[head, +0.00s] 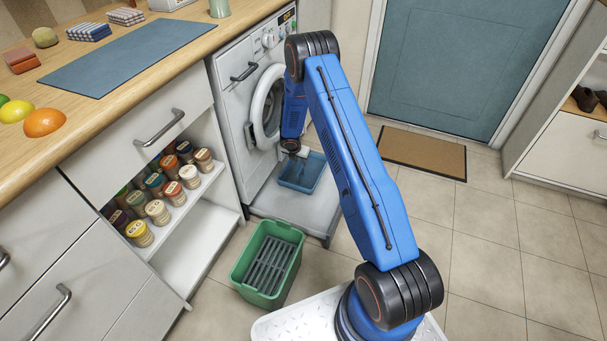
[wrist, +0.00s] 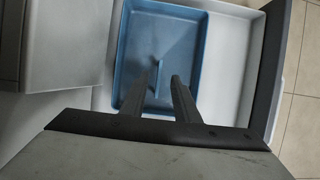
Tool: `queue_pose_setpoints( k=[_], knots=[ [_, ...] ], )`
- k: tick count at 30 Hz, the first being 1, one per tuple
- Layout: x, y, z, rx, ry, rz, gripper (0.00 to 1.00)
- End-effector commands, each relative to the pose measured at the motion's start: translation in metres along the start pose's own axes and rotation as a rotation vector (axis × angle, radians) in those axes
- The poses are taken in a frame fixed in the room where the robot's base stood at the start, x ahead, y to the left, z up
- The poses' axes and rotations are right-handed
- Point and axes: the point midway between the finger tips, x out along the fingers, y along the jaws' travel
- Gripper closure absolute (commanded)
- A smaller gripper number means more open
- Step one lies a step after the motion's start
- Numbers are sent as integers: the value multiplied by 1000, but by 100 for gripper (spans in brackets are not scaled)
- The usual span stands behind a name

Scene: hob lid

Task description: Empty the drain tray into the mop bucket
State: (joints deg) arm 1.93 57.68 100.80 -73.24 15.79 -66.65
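The blue drain tray (head: 314,178) sits on the pale base at the foot of the washing machine, and fills much of the upper wrist view (wrist: 185,30). A thin upright blue grip (wrist: 158,77) rises from the middle of its floor. My gripper (wrist: 159,82) is above the tray, pointing down, its two fingers apart with the grip seen between and just beyond their tips. No contact shows. In the head view my arm partly hides the gripper and the tray. The green mop bucket (head: 243,270) stands on the floor nearer me, with a dark slatted grid inside.
Open shelves with several jars (head: 157,212) are left of the bucket. A brown doormat (head: 425,154) lies before the blue door. Tiled floor on the right is clear.

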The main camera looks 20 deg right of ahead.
Motion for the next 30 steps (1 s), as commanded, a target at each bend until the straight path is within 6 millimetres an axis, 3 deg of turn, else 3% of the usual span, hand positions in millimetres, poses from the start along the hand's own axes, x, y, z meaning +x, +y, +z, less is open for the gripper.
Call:
queue_pose_setpoints(
  k=[7, 17, 30],
  knots=[
    [37, 0, -1, 0, 1, -1, 72],
    [52, 0, 0, 0, 0, -1, 72],
    [98, 0, 0, 1, 0, -1, 72]
  ],
)
